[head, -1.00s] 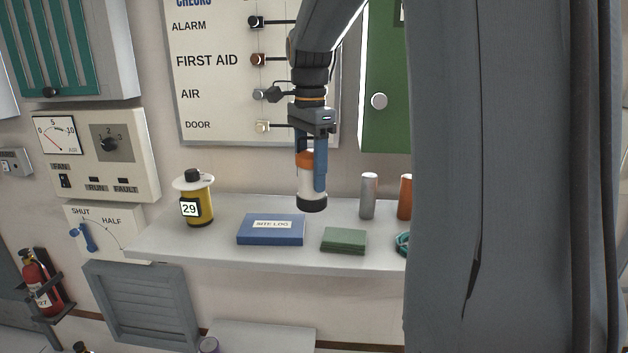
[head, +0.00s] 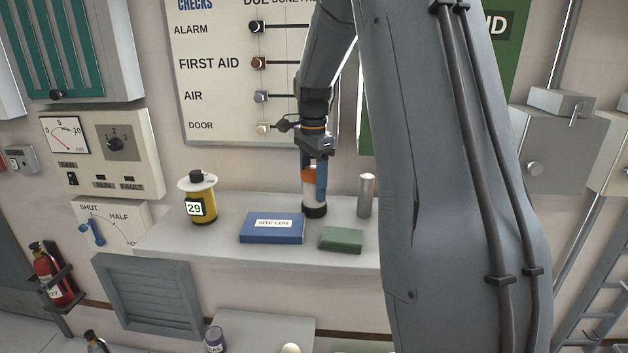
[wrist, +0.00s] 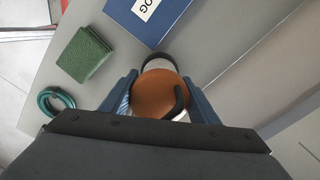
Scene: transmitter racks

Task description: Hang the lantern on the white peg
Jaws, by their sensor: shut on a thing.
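The lantern (head: 314,191) has an orange top, a white body and a black base. My gripper (head: 314,178) is shut on it from above, with blue fingers on both sides. It is upright at the shelf, right of the blue box; I cannot tell whether its base touches the shelf. In the wrist view the lantern's orange top (wrist: 157,92) and a black curved hook (wrist: 176,103) show between the fingers. The white peg (head: 263,128), cream-white, is the lowest on the board, beside DOOR, above and left of the lantern.
The shelf (head: 165,243) holds a yellow canister marked 29 (head: 200,205), a blue SITE LOG box (head: 272,228), a green cloth-like block (head: 341,239) and a silver cylinder (head: 366,195). Black, brown and grey pegs are above the white one. My arm hides the shelf's right end.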

